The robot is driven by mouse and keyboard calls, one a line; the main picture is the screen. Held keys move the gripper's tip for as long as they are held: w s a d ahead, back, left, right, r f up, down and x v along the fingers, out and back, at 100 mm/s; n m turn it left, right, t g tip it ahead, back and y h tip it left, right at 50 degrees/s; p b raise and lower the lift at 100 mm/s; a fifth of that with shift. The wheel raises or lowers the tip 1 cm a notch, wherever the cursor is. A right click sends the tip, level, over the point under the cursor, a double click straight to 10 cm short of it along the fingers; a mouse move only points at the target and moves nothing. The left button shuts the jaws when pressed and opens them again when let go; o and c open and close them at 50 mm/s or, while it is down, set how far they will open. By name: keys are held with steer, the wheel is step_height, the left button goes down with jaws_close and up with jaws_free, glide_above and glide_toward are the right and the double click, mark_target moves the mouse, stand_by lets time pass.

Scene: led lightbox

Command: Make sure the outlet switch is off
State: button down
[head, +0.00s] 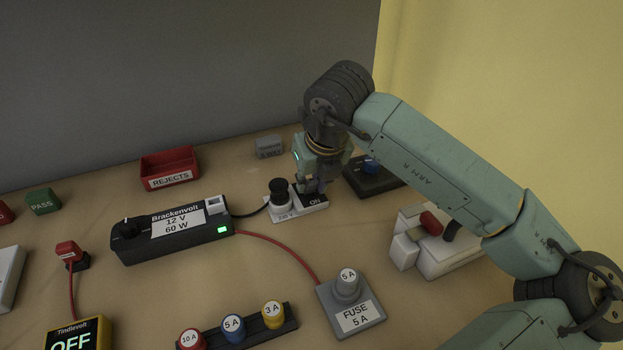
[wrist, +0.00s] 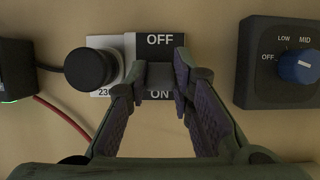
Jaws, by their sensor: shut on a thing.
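The outlet (head: 285,210) is a pale plate with a round black plug (wrist: 91,69) on its left. On its right is a dark switch panel (wrist: 131,42), labelled OFF at the top and ON at the bottom in the wrist view. My gripper (wrist: 161,72) has its two fingers on either side of a dark switch piece (wrist: 160,75) between the labels, shut on it. In the head view my gripper (head: 314,187) comes down on the panel and hides OFF; ON shows. I cannot tell which setting the switch is in.
A black Brackenvolt supply (head: 172,235) with a lit green light is left of the outlet. A dark box with a blue dial (wrist: 296,66) stands close on the right. A fuse holder (head: 350,302) and a white box with a red part (head: 430,240) are nearer.

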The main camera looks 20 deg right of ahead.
steer(key=shift+w, duration=0.1)
steer(key=shift+w+g+b, duration=0.2)
steer(key=shift+g+b, duration=0.35)
steer(key=shift+g, duration=0.15)
steer(key=shift+w+r+g, duration=0.2)
steer(key=shift+w+g, duration=0.25)
steer(key=shift+g, duration=0.75)
steer(key=shift+w+f+g+p, duration=0.15)
steer(key=shift+w+g+p, duration=0.2)
steer(key=shift+g, duration=0.85)
steer(key=shift+w+f+g+p, duration=0.2)
steer(key=shift+w+g, duration=0.2)
steer(key=shift+g, duration=0.8)
steer(key=c, duration=1.4)
jaws_free()
